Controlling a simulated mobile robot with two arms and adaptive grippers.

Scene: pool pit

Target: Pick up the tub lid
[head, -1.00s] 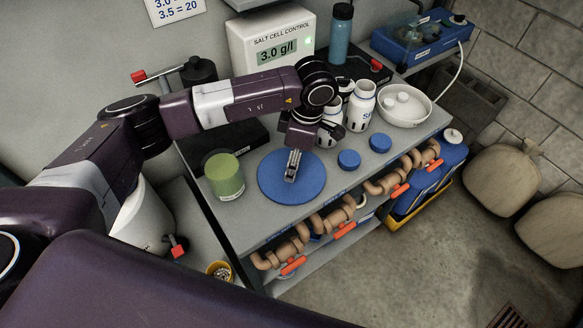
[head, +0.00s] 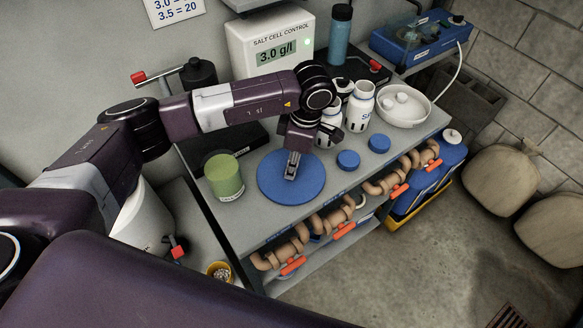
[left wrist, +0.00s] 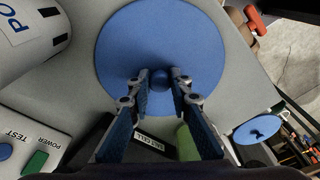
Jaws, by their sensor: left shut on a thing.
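The tub lid is a large flat blue disc (head: 307,188) lying on the grey bench top. My left gripper (head: 291,176) points down at the middle of the lid. In the left wrist view my left gripper (left wrist: 160,82) has its two fingers on either side of the knob, shut on it. The knob is hidden by the fingers in the head view. My right gripper is not in view.
A green tub (head: 225,178) stands left of the lid. Two small blue caps (head: 348,160) lie right of it, with white bottles (head: 359,107) and a white bowl (head: 404,106) behind. Pipes with orange handles (head: 292,266) run below the bench's front edge.

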